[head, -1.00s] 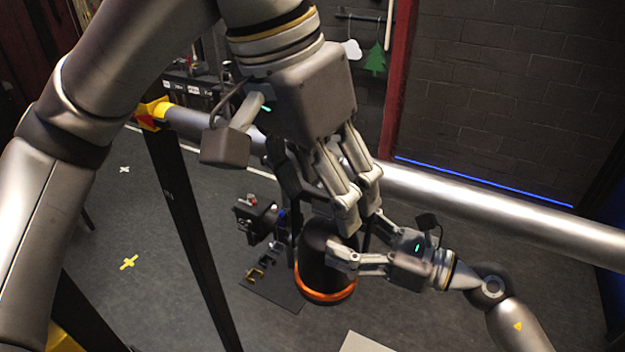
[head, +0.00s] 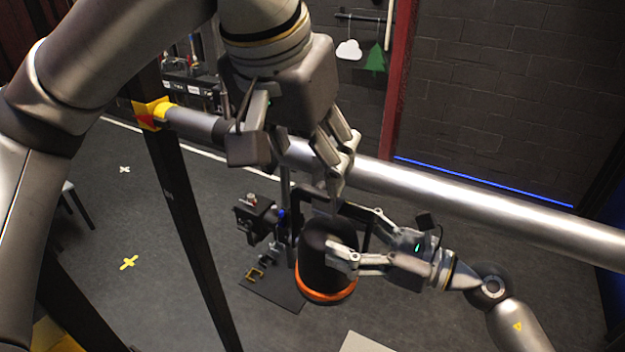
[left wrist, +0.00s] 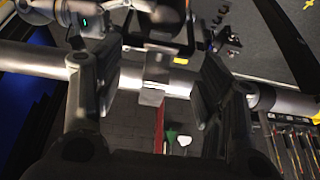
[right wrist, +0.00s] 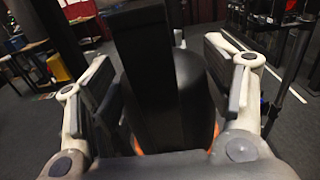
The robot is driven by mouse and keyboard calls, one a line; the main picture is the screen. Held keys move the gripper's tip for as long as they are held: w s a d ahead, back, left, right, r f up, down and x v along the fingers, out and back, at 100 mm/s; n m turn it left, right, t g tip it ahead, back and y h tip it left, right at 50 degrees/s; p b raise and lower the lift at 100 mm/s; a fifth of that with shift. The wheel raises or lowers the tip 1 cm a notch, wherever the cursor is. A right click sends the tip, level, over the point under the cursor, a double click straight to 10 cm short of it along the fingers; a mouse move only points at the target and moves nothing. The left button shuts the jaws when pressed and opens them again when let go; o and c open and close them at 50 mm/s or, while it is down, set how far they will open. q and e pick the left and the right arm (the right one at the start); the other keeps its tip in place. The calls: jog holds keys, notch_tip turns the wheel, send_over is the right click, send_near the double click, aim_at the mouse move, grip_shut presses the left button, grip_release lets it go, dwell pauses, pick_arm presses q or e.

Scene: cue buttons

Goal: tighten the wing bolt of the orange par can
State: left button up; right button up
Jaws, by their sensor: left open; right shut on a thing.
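The orange par can (head: 325,262) has a black body with an orange front rim and hangs in a black yoke (head: 352,212) below the silver pipe (head: 440,195). My right gripper (head: 343,255) is shut on the can from the right; the can and a dark flat bar fill the space between its fingers in the right wrist view (right wrist: 165,95). My left gripper (head: 335,185) is open above the yoke, near the pipe. In the left wrist view, a metal clamp (left wrist: 155,72) on the pipe shows between its spread fingers. I cannot make out the wing bolt.
A dark stand post (head: 185,225) with a yellow and red pipe holder (head: 150,113) stands at left. Another black device (head: 256,218) stands behind the can. A cloud (head: 348,50) and a green tree (head: 376,57) hang by the wall.

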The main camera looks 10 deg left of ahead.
aim_at(315, 192)
pick_arm(q)
jog(key=x, duration=0.5)
jog(key=shift+w+f, duration=0.1)
jog(key=shift+f, duration=0.25)
